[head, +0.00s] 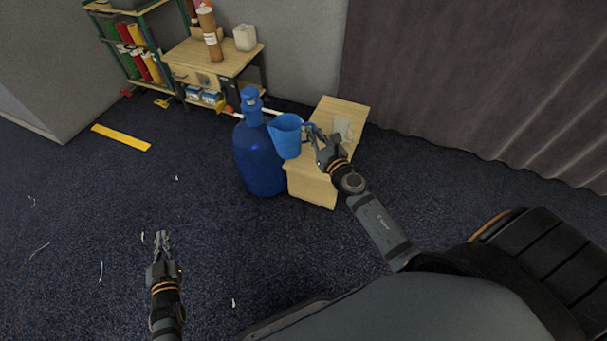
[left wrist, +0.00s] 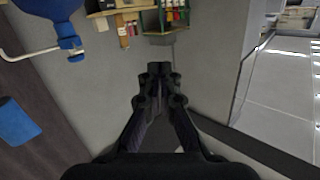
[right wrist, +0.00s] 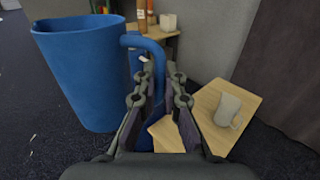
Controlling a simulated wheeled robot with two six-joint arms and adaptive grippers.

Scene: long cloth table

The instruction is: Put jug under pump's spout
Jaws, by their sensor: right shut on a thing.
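The blue jug (head: 286,138) is held upright in the air by my right gripper (head: 316,136). In the right wrist view, the jug (right wrist: 85,75) is left of the fingers (right wrist: 160,75), which are shut on its handle. The large blue pump bottle (head: 260,165) stands on the floor, just left of and behind the jug. Its white spout (head: 271,111) points right toward the jug's rim; the spout (left wrist: 30,54) and jug (left wrist: 15,122) look apart in the left wrist view. Whether the tip is over the opening cannot be told. My left gripper (head: 162,241) is shut and empty, over bare floor.
A small wooden stand (head: 312,186) is below and right of the jug, with a pale mug (right wrist: 227,110) on it. A wooden desk (head: 228,62) and a shelf (head: 130,45) stand behind. A yellow strip (head: 121,137) lies at left. The floor around my left gripper is mostly clear.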

